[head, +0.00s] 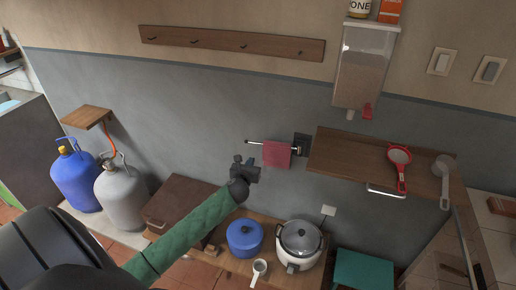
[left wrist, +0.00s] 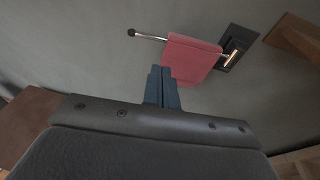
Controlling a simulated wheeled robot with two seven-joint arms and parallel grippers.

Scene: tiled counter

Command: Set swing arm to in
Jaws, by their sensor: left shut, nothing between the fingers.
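The swing arm (head: 256,143) is a thin metal bar on a dark wall plate (head: 301,144). It sticks out to the left of the plate, and a red cloth (head: 276,155) hangs over it. In the left wrist view the bar (left wrist: 150,37) ends in a dark knob, with the cloth (left wrist: 191,58) near the plate (left wrist: 237,48). My left gripper (head: 246,163) is shut and empty, just left of the cloth and below the bar's free end. In the left wrist view its fingers (left wrist: 162,86) appear just below the cloth; contact cannot be told. My right gripper is not in view.
A wooden shelf (head: 340,155) with a red strainer (head: 400,160) stands right of the plate. Below are a blue pot (head: 245,238) and a rice cooker (head: 299,241) on a low wooden surface. Gas bottles (head: 122,195) stand at left.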

